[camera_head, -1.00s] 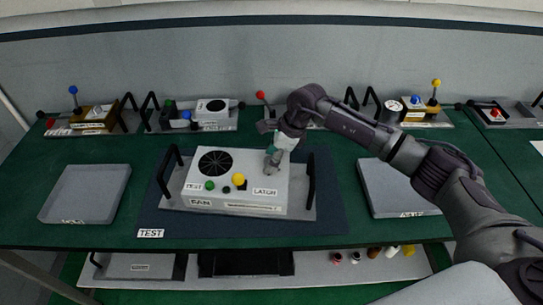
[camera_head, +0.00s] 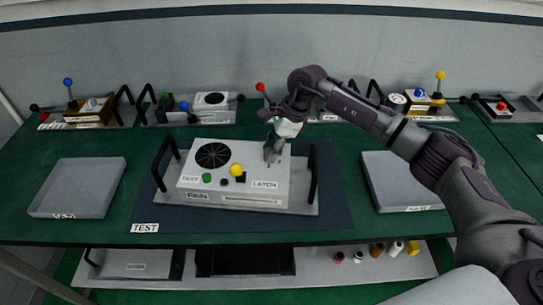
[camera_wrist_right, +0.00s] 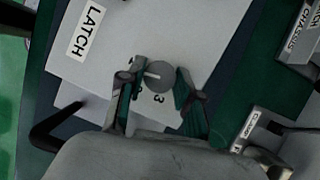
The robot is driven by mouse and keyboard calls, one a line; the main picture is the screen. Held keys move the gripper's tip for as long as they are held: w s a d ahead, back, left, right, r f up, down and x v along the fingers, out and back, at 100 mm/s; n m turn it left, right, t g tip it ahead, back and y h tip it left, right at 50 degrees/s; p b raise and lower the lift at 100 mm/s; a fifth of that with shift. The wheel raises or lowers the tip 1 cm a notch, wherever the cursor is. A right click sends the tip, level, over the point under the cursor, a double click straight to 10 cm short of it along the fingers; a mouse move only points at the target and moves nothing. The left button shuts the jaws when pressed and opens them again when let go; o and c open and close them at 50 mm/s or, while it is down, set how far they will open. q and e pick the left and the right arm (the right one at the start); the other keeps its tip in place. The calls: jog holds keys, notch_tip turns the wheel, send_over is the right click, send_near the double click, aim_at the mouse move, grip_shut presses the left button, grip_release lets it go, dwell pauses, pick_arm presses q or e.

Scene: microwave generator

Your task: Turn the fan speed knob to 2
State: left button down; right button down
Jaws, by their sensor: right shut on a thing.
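The fan unit (camera_head: 213,184) is a white box with a black round grille, a green button, a yellow ball and a LATCH label, on a grey tray (camera_head: 304,207). The fan speed knob (camera_wrist_right: 159,73) is a round grey knob with a light pointer line, seen in the right wrist view. A digit 3 shows beside it; other marks are partly hidden by a finger. My right gripper (camera_head: 272,154) reaches down to the box's top right corner. In the wrist view its fingers (camera_wrist_right: 157,94) stand on both sides of the knob, shut on it. My left gripper is not in view.
Black handles (camera_head: 313,172) stand at both ends of the tray. Empty grey trays lie left (camera_head: 78,188) and right (camera_head: 402,182) on the green table. Several other devices line the back. The tray sits on a dark mat (camera_head: 335,205) marked TEST.

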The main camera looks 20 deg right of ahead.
jog(key=n+g+b, duration=0.1)
jog(key=n+b, duration=0.1)
jog(key=b, duration=0.1)
jog(key=n+g+b, duration=0.1)
jog(key=n+b, duration=0.2)
jog(key=b, duration=0.1)
jog(key=shift+w+f, duration=0.15)
jog(key=shift+f, duration=0.05)
jog(key=shift+r+n+g+h+b, duration=0.1)
jog(key=shift+n+g+h+b, duration=0.2)
jog(key=shift+n+b, duration=0.55)
jog(key=shift+r+n+g+h+b, duration=0.15)
jog(key=shift+n+g+b, duration=0.25)
jog(key=shift+n, duration=0.85)
jog(key=c, duration=0.8)
grip_release()
jog(key=shift+o, duration=0.2)
jog(key=v, duration=1.2)
jog(key=shift+w+a, duration=0.1)
jog(key=shift+a, duration=0.05)
